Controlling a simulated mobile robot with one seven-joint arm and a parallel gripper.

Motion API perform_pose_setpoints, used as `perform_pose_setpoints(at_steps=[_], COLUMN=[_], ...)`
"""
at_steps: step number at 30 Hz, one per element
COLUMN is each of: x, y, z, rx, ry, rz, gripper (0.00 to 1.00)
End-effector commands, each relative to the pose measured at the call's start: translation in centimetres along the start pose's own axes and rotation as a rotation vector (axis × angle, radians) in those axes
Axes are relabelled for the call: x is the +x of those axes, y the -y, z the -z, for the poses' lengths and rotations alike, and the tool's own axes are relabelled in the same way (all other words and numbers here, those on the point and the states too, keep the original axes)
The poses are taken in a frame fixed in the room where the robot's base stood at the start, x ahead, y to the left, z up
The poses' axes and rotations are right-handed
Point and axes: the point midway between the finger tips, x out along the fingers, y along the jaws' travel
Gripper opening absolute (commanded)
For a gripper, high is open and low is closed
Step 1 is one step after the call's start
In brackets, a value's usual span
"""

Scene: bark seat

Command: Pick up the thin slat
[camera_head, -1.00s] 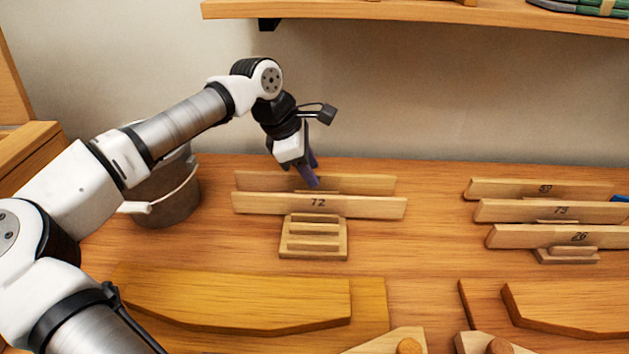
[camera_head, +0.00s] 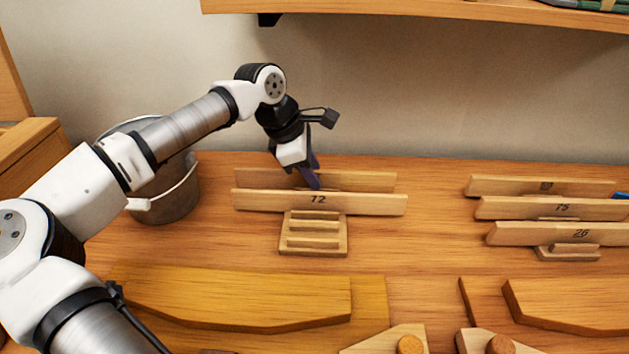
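Two thin wooden slats stand on edge in a small slotted wooden rack (camera_head: 313,246) at the middle of the bench. The front slat (camera_head: 360,204) is marked 72. The rear slat (camera_head: 365,181) stands just behind it, partly hidden by the front slat and my gripper. My gripper (camera_head: 311,182) points down at the rear slat, close behind the front one. Its dark fingertips overlap the slats in the picture. I cannot tell whether they are open or touching wood.
A second rack (camera_head: 567,253) at the right holds three numbered slats (camera_head: 550,208). A metal bucket (camera_head: 178,200) stands behind my arm at the left. Curved boards (camera_head: 240,300) lie in front. A shelf (camera_head: 420,15) overhangs the back wall. Bench between the racks is clear.

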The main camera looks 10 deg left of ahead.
Motion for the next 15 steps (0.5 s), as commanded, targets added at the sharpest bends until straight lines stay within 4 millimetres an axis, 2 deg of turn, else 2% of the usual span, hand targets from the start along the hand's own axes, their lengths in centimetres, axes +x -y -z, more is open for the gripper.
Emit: perform_pose_setpoints(at_steps=[6,15], x=[-0.01,-0.01], y=[-0.01,0.0], z=[-0.01,0.0], rx=[0.0,0.0], ry=[0.0,0.0], rz=[0.0,0.0], gripper=[0.36,0.0])
